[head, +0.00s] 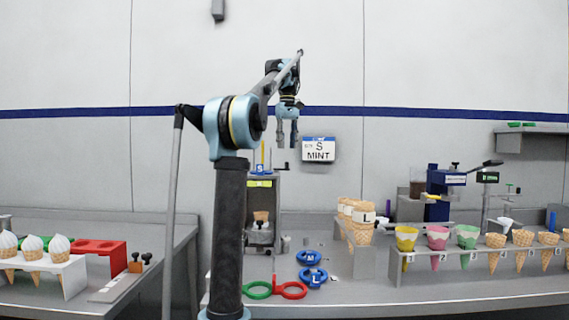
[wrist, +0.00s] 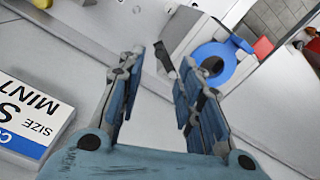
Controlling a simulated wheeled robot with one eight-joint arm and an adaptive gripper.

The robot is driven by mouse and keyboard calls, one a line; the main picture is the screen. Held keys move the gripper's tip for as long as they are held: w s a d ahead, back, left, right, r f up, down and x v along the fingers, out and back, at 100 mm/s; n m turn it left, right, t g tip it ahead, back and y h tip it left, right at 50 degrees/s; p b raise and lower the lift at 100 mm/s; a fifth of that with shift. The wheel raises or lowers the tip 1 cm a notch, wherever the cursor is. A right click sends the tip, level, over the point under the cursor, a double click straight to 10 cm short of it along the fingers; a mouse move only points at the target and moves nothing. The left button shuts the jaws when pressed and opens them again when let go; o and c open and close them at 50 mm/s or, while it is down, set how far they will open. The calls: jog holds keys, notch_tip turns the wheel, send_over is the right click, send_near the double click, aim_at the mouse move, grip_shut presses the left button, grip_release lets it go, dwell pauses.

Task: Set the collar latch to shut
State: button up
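My gripper (head: 287,142) hangs fingers down in the head view, high in front of the back wall. In the wrist view its two blue-grey fingers (wrist: 162,62) stand apart with nothing between them. A grey stand (head: 262,205) with a blue collar marked S (head: 260,172) on top is below and left of the gripper in the head view. What looks like the same blue collar (wrist: 214,62) shows beyond the right finger in the wrist view, partly covered by it. A small dark lever (head: 281,168) sits at the stand's right side. I cannot tell the latch's position.
A size S mint sign (head: 319,149) is on the wall near my gripper. Blue M and L rings (head: 310,258) and green and red rings (head: 291,290) lie on the counter. Cones in a rack (head: 495,255) stand at right, ice-cream cones (head: 32,251) at left.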

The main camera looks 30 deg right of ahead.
notch_tip(320, 180, down, 7)
jog(key=shift+f, duration=0.15)
dwell(0.4)
grip_shut()
